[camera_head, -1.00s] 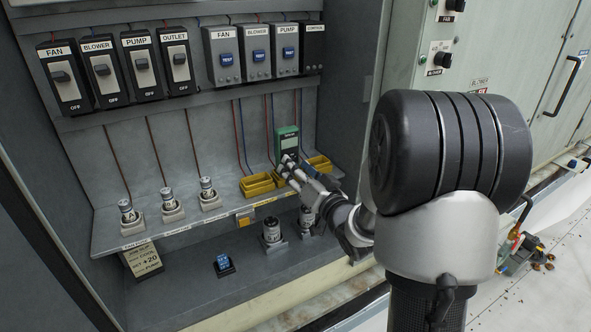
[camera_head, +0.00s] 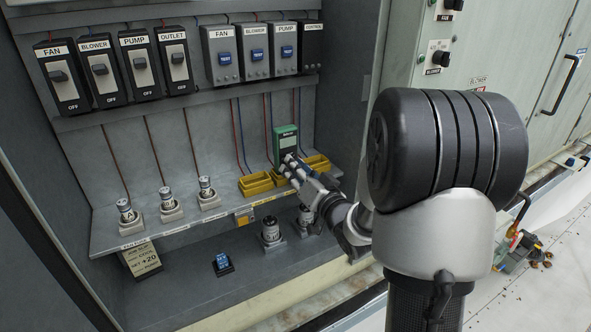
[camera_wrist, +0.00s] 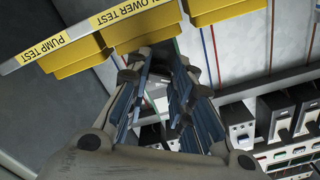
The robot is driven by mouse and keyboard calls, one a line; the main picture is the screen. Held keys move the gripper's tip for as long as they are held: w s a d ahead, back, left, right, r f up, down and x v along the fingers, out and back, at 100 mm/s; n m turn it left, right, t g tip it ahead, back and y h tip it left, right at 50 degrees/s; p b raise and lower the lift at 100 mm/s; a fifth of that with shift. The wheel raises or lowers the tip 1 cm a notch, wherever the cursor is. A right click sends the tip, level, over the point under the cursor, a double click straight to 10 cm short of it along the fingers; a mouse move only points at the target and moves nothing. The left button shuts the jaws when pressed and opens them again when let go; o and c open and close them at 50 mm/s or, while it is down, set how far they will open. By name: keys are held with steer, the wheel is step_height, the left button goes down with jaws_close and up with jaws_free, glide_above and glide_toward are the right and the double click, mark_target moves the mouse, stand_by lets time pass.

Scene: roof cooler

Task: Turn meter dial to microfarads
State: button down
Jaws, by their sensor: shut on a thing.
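The green meter (camera_head: 287,138) stands upright at the back of the cabinet shelf, with a small dark display near its top. The display text is too small to read surely. My gripper (camera_head: 289,163) is at the lower front of the meter, shut on what seems to be its dial. The fingers cover the dial, so its pointer and marks are hidden. In the wrist view the two blue-grey padded fingers of my gripper (camera_wrist: 155,100) point away from the camera, and the dial cannot be made out between them.
Yellow bins (camera_head: 257,184) stand on the shelf beside the meter, one close to my gripper. Capacitors (camera_head: 208,192) stand at the left of the shelf. Switches (camera_head: 143,65) and test boxes (camera_head: 254,52) hang above. A second row of capacitors (camera_head: 270,232) stands below.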

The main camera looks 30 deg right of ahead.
steer(key=m+p, duration=0.3)
steer(key=m, duration=0.4)
steer(key=m+p, duration=0.3)
steer(key=m, duration=0.5)
steer(key=m+p, duration=0.3)
steer(key=m, duration=0.4)
steer(key=shift+r+m, duration=0.4)
stand_by(0.4)
steer(key=c, duration=1.4)
jaws_free()
